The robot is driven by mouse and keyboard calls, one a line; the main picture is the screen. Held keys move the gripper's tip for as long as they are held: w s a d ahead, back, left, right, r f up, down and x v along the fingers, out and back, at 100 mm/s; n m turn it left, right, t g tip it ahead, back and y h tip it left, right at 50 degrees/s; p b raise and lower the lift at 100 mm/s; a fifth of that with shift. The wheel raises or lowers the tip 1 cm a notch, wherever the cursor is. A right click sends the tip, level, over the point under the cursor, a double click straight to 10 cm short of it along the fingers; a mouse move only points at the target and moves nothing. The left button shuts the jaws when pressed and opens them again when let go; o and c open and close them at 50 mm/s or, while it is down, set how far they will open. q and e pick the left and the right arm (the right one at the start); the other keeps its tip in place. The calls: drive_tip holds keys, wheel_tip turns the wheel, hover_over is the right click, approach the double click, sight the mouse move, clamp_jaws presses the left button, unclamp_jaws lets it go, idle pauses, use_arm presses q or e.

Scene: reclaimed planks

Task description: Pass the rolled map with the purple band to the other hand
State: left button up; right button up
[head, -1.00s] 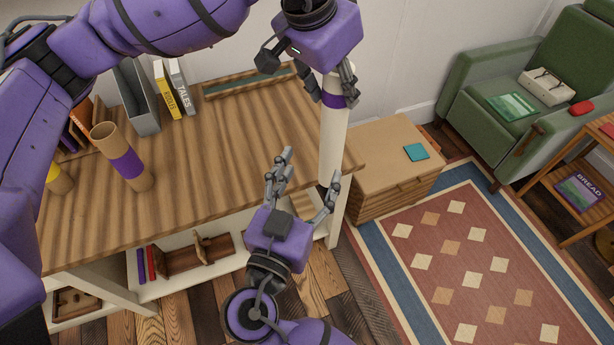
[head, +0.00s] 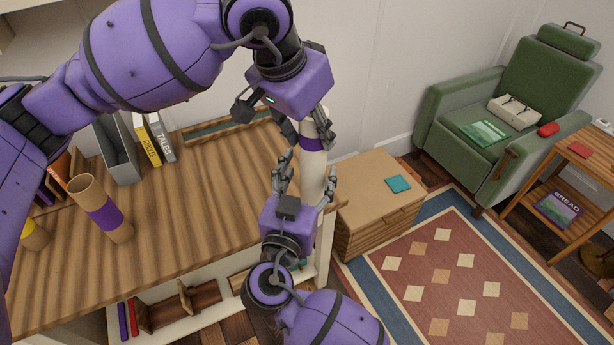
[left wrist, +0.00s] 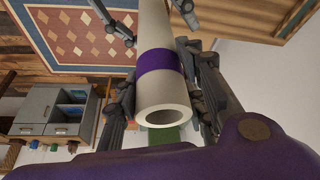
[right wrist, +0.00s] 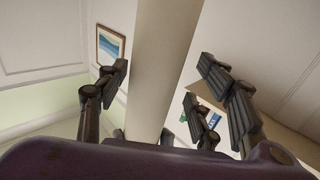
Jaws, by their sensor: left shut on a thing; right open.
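The rolled map (head: 313,175) is a cream tube with a purple band near its upper end. It hangs nearly upright beside the table's right end. My left gripper (head: 306,128) is shut on its upper part; the left wrist view shows the map (left wrist: 164,98) between the fingers, its hollow end towards me. My right gripper (head: 307,174) is open just below, with fingers either side of the lower map. In the right wrist view the map (right wrist: 157,70) runs between the spread fingers; contact cannot be told.
The wooden table (head: 190,215) holds a grey file holder (head: 118,150), upright books (head: 150,135) and a yellow-banded tube (head: 35,236) at left. A low wooden cabinet (head: 365,190) stands close right of the map. A green armchair (head: 480,110) is farther right.

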drive_tip(key=shift+c, duration=0.4)
drive_tip(key=c, duration=1.1)
use_arm(q)
drive_tip(key=o, duration=1.4)
use_arm(e)
drive_tip(key=shift+a, duration=0.1)
drive_tip(key=shift+c, duration=0.5)
use_arm(q)
drive_tip(key=shift+o, duration=0.2)
